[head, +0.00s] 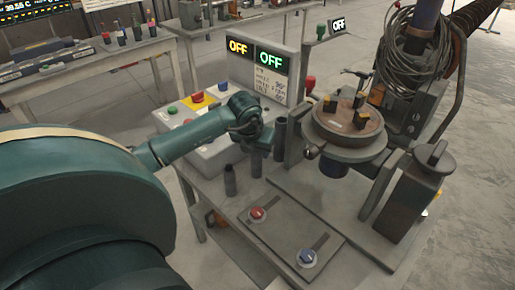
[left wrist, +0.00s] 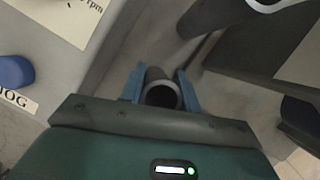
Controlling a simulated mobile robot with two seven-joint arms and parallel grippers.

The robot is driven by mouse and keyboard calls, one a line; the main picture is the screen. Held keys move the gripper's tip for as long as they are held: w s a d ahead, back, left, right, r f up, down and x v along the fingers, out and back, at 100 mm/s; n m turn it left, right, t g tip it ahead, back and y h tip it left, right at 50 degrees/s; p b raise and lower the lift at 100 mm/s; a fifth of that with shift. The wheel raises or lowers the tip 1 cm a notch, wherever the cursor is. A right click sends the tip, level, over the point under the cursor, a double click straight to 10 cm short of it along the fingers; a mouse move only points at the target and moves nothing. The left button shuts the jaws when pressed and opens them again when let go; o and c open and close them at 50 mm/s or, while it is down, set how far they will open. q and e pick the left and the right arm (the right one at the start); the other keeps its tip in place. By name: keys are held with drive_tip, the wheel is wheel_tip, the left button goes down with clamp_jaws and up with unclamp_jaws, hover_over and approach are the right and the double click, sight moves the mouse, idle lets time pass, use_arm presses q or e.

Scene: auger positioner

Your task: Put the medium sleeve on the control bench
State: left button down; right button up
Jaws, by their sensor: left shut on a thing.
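My left gripper (head: 260,148) is shut around a dark grey hollow sleeve (head: 257,168), which I take for the medium sleeve from its place between two others. The left wrist view shows its open round end (left wrist: 161,94) between the blue fingers of the left gripper (left wrist: 160,88). The sleeve is upright, on or just above the control bench (head: 218,208); I cannot tell which. The gripper hides its upper part in the head view. A shorter-looking sleeve (head: 230,182) stands to its left and a taller one (head: 280,140) to its right. My right gripper is not in view.
A control box with two OFF displays (head: 255,53) and coloured buttons stands behind the sleeves. A plate with a red knob (head: 257,214) and a blue knob (head: 307,257) lies in front. A round rotary table (head: 345,128) stands to the right, beside a dark canister (head: 418,190).

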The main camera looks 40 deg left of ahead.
use_arm(q)
drive_tip(key=c, duration=1.5)
unclamp_jaws()
drive_tip(key=shift+f, duration=0.1)
drive_tip(key=o, duration=0.5)
drive_tip(key=shift+r, duration=0.3)
drive_tip(key=v, duration=1.1)
drive_tip(key=shift+s+r+b, duration=0.2)
drive_tip(key=shift+r+b, duration=0.1)
drive_tip(key=shift+r, duration=0.05)
